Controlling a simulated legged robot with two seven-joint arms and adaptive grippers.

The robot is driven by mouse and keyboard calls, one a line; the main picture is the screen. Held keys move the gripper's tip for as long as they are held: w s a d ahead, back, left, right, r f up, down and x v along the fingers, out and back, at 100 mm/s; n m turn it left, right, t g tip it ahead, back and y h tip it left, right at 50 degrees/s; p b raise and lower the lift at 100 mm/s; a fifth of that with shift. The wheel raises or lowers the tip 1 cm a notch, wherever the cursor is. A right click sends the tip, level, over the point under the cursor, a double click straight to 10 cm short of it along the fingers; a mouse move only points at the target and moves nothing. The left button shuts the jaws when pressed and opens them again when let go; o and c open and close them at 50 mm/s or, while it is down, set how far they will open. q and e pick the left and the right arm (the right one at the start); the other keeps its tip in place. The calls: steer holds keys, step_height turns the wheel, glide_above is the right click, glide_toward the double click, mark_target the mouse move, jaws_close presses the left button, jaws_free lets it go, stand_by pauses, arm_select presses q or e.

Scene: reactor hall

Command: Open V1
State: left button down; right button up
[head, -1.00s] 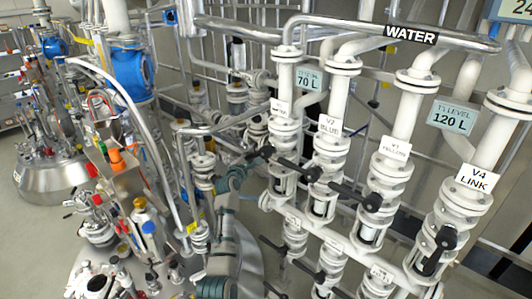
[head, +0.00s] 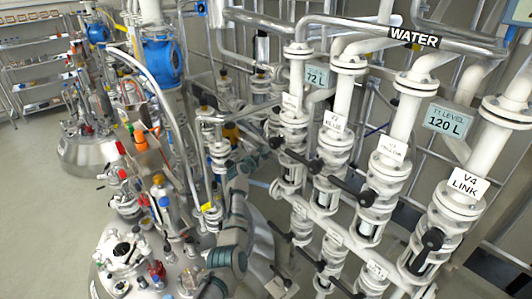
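V1 is the leftmost valve on the row of white pipes, under a small white tag (head: 291,102) too blurred to read. Its black handle hub (head: 276,142) shows, but the lever is mostly hidden by my gripper. My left gripper (head: 262,156), on a grey arm with teal rings, is at that handle; whether its fingers are closed on the lever is too small to tell. V2's black lever (head: 299,159) and V3's (head: 348,189) lie across their pipes. V4's lever (head: 420,257) points down along its pipe. My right gripper is out of view.
A level display (head: 317,77) reads 72 L; the T1 level display (head: 443,121) reads 120 L. A WATER pipe (head: 470,43) runs above. A lower row of black-handled valves sits below. Steel reactor vessels with fittings fill the left, beside grey floor (head: 40,200).

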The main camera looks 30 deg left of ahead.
arm_select(q)
steer(key=c, duration=1)
jaws_free()
steer(key=shift+a+f, duration=0.1)
steer(key=shift+f, duration=0.35)
steer(key=shift+w+a, duration=0.25)
steer(key=shift+a, duration=0.05)
steer(key=shift+s+d+r, duration=0.2)
steer(key=shift+s+r, duration=0.1)
steer(key=shift+s, duration=0.35)
steer(key=s, duration=0.3)
steer(key=s+r, duration=0.1)
steer(key=s, duration=0.6)
steer(key=shift+s+r, duration=0.15)
steer(key=shift+d, duration=0.1)
